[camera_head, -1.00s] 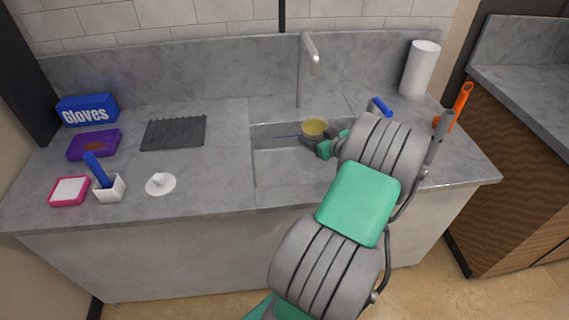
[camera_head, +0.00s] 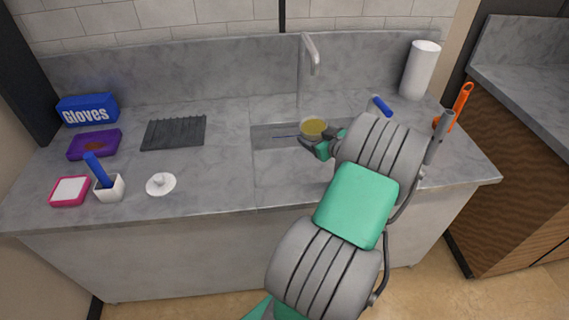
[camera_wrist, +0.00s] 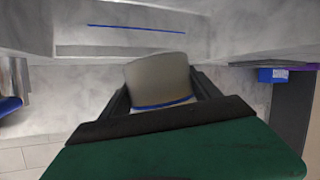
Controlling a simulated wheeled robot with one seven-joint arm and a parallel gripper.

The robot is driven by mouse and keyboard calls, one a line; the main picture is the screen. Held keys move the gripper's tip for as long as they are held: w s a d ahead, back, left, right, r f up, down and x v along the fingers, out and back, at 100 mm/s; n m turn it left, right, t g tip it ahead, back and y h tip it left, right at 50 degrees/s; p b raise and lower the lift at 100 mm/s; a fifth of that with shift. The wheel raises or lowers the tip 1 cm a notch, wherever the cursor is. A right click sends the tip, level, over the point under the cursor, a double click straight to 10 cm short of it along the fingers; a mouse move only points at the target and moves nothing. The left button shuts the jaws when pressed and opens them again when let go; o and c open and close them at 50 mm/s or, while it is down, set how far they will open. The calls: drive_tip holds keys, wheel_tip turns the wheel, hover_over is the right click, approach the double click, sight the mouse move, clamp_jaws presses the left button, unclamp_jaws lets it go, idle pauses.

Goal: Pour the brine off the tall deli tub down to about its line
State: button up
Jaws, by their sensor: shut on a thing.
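The deli tub (camera_head: 313,128) is a round, pale-walled tub with yellow-brown brine showing at its open top. It is over the sink basin (camera_head: 264,142) in the head view. In the wrist view the tub (camera_wrist: 158,80) is a greyish, translucent wall with a blue line around it, between the two dark fingers. My gripper (camera_head: 316,143) is shut on the tub; it also shows in the wrist view (camera_wrist: 160,105). The tub looks close to upright, perhaps slightly tilted. I see no stream of brine. The brine's level against the line is hard to tell.
A faucet (camera_head: 311,58) stands behind the sink. At left are a white lid-like disc (camera_head: 161,185), a white cup (camera_head: 109,188), a ribbed dark mat (camera_head: 174,132) and a gloves box (camera_head: 87,110). A paper roll (camera_head: 420,70) stands at right.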

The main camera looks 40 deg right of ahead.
drive_tip(key=shift+a+r+n+h, duration=0.4)
drive_tip(key=shift+a+n, duration=0.15)
drive_tip(key=shift+n, duration=0.05)
idle(1.7)
drive_tip(key=shift+a+f+n+h, duration=0.35)
drive_tip(key=shift+a+n+h, duration=0.05)
drive_tip(key=shift+a+n, duration=0.2)
idle(1.7)
drive_tip(key=shift+a, duration=0.1)
idle(0.4)
drive_tip(key=d+m, duration=0.1)
drive_tip(key=d+m+y, duration=0.1)
drive_tip(key=shift+d+f+y, duration=0.25)
drive_tip(key=shift+d+y, duration=0.05)
drive_tip(key=shift+s+d+f+m, duration=0.1)
drive_tip(key=shift+d+m, duration=0.2)
drive_tip(key=shift+m, duration=0.1)
drive_tip(key=shift+m+y, duration=0.3)
drive_tip(key=shift+y, duration=0.1)
drive_tip(key=shift+d+f, duration=0.2)
drive_tip(key=shift+d, duration=0.15)
drive_tip(key=shift+a, duration=0.1)
